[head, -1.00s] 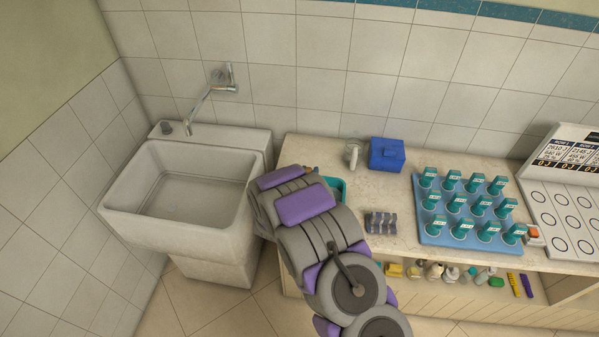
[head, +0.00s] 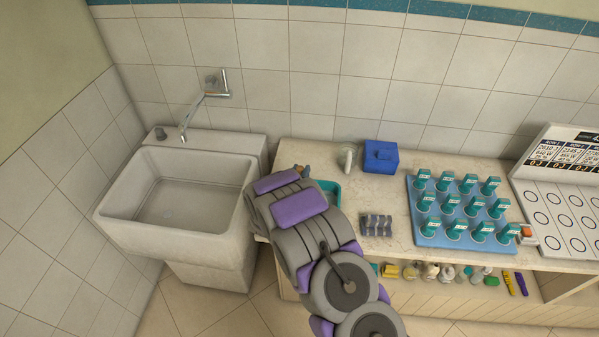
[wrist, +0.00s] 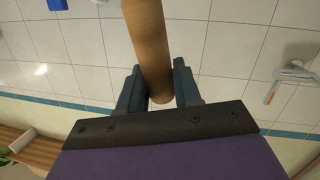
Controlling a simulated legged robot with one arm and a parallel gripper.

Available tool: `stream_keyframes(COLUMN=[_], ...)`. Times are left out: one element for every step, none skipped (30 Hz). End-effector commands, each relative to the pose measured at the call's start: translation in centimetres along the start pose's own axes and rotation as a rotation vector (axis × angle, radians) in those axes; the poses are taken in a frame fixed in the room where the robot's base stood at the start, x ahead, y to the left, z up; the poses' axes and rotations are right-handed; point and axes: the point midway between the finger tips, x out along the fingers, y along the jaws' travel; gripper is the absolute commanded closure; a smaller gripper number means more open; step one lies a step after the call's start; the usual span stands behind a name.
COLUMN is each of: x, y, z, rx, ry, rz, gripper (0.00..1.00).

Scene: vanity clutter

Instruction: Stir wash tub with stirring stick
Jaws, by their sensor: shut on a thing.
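The stirring stick (wrist: 150,40), a thick light-brown rod, is in my gripper (wrist: 158,88). In the wrist view the two dark fingers are shut on it from both sides, and its rounded near end shows between them. In the head view my arm hides the gripper and nearly all of the stick. A teal tub (head: 334,190), which looks like the wash tub, is on the counter's left end, partly hidden behind my arm. Its inside is mostly covered. I cannot tell whether the stick is in the tub.
A deep sink (head: 120,224) with a wall tap (head: 204,97) stands left of the counter. A blue box (head: 381,156), a pale rounded item (head: 347,157), small grey pieces (head: 376,225) and a blue tray (head: 421,234) of teal-capped bottles are right of the tub. Small items fill the shelf below.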

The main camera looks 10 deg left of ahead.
Motion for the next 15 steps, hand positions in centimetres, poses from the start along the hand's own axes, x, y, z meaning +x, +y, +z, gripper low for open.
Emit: stream_keyframes(x=[0.0, -0.1, -0.1, -0.1, -0.2, -0.2, -0.3, -0.3, -0.3, -0.4, -0.4, -0.4, -0.5, -0.5, -0.5], y=[0.0, 0.0, 0.1, 0.1, 0.1, 0.1, 0.1, 0.2, 0.2, 0.3, 0.3, 0.4, 0.4, 0.5, 0.5], z=[-0.3, -0.5, -0.8, -1.0, -1.2, -1.5, -1.8, -2.0, -2.2, -2.4, -2.6, -2.9, -3.1, -3.3, -3.6], rx=[0.001, 0.001, 0.001, 0.001, 0.001, 0.001, 0.001, 0.001, 0.001, 0.001, 0.001, 0.000, 0.000, 0.000, 0.000], ry=[0.001, 0.002, 0.002, 0.003, 0.003, 0.003, 0.003, 0.003, 0.003, 0.003, 0.003, 0.003, 0.003, 0.003, 0.003], rz=[0.000, 0.000, 0.000, 0.000, 0.000, 0.000, 0.000, 0.000, 0.000, 0.000, 0.000, 0.000, 0.000, 0.000, 0.000], gripper=[1.00, 1.00, 1.00, 1.00, 1.00, 1.00, 1.00, 1.00, 1.00, 1.00, 1.00, 1.00, 1.00, 1.00, 1.00])
